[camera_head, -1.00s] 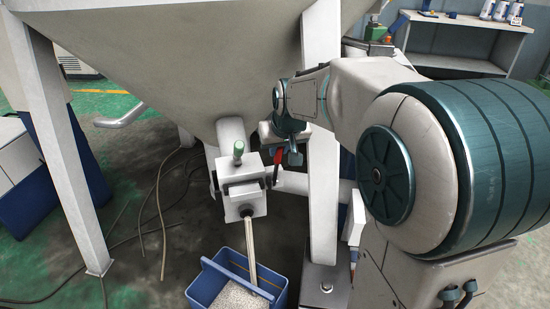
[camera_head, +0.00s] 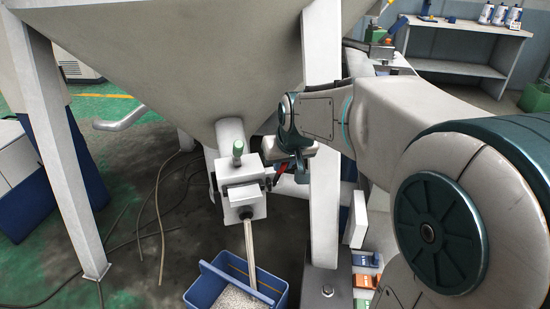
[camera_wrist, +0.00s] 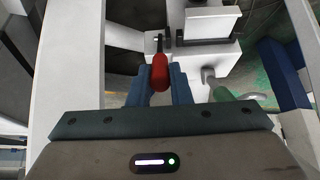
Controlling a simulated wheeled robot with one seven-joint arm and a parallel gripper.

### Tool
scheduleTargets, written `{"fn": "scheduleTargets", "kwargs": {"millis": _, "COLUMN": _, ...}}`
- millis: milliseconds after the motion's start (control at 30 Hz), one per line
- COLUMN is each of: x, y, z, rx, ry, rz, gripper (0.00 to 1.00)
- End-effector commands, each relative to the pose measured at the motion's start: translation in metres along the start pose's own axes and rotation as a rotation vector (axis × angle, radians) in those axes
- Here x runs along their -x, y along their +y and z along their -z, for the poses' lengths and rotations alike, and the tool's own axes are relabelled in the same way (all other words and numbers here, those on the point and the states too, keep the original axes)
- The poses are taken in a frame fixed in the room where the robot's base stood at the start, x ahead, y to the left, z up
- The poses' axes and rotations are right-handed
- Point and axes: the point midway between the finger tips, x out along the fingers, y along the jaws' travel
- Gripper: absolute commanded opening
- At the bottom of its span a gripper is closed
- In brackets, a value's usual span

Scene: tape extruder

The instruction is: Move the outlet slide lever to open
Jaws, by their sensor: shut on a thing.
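The outlet slide lever has a red handle (camera_head: 282,171) on the right side of the white outlet block (camera_head: 243,192), under the hopper. In the wrist view the red handle (camera_wrist: 159,76) stands between two blue fingers, with a thin dark rod beyond it leading to the white block (camera_wrist: 203,52). My gripper (camera_wrist: 160,88) is shut on the red handle. In the head view my gripper (camera_head: 293,166) is right of the block; its fingers partly hide the handle.
A pale stream (camera_head: 250,250) runs from the outlet to a blue bin (camera_head: 204,286) of pale granules. A green knob (camera_head: 238,149) tops the outlet block. A white frame leg (camera_head: 324,200) stands close behind my wrist. Hoses (camera_head: 160,210) lie on the floor at left.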

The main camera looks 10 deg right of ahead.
Motion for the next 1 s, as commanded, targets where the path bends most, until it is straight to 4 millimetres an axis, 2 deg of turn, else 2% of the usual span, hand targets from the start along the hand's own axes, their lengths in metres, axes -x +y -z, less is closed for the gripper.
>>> {"fn": "scheduleTargets", "kwargs": {"millis": 700, "x": -0.009, "y": 0.000, "z": -0.045, "rx": 0.000, "ry": -0.003, "rz": 0.001, "gripper": 0.00}}
{"fn": "scheduleTargets", "kwargs": {"millis": 1000, "x": -0.008, "y": 0.000, "z": -0.046, "rx": 0.000, "ry": -0.003, "rz": 0.001, "gripper": 0.00}}
